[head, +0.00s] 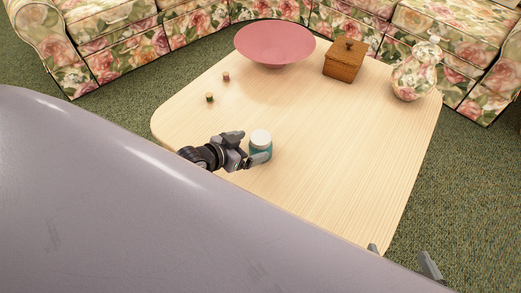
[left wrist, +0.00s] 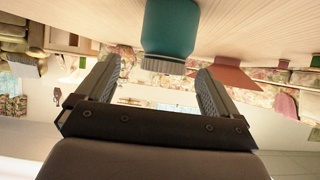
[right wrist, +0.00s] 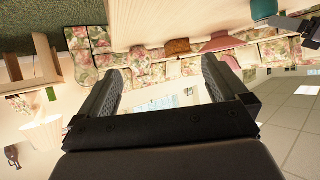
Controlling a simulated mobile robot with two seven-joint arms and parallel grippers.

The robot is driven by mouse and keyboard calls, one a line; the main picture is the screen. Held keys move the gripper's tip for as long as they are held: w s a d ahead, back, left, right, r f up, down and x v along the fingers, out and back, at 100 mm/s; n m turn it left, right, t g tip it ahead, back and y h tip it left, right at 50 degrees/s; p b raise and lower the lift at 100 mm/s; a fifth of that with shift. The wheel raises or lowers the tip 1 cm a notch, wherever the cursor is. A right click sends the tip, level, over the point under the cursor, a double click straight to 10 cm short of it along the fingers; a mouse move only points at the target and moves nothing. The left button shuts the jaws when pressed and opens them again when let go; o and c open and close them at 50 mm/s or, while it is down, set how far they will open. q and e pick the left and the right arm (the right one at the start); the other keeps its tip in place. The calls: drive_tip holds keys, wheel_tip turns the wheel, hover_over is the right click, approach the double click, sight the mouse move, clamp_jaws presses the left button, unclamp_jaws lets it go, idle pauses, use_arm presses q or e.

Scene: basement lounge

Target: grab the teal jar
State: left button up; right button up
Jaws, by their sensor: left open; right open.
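The teal jar (head: 261,154) with a white lid stands upright on the pale wooden table (head: 350,150). My left gripper (head: 248,148) is open just left of the jar in the head view, one finger partly overlapping the jar's lower left. In the left wrist view the scene appears upside down, and the jar (left wrist: 172,28) lies ahead, in line with the gap between the open fingers (left wrist: 158,80). Contact with the jar cannot be made out. My right gripper (head: 402,257) is open and empty by the table's near right edge. The jar also shows in the right wrist view (right wrist: 264,9).
A pink bowl (head: 275,45), a wooden lidded box (head: 344,62) and a floral vase (head: 413,78) stand toward the table's far side. Two small items, one green-sided (head: 210,98) and one reddish (head: 226,77), stand left. The table right of the jar is clear. Floral sofas (head: 120,45) stand behind.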

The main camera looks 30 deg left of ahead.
sight(256, 141)
use_arm(q)
drive_tip(key=x, duration=0.1)
drive_tip(key=b+x, duration=0.1)
drive_tip(key=x, duration=0.1)
drive_tip(key=b+x, duration=0.1)
drive_tip(key=shift+w+a+r, duration=0.1)
drive_tip(key=shift+w+a, duration=0.05)
drive_tip(key=shift+w, duration=0.45)
drive_tip(key=shift+w+b, duration=0.3)
drive_tip(key=shift+w, duration=0.05)
use_arm(e)
drive_tip(key=shift+w+a+y, duration=0.2)
drive_tip(key=shift+a+y, duration=0.05)
drive_tip(key=shift+a, duration=0.25)
drive_tip(key=shift+w+a+y, duration=0.2)
drive_tip(key=shift+a+y, duration=0.05)
drive_tip(key=shift+a, duration=0.25)
use_arm(q)
drive_tip(key=c, duration=1.1)
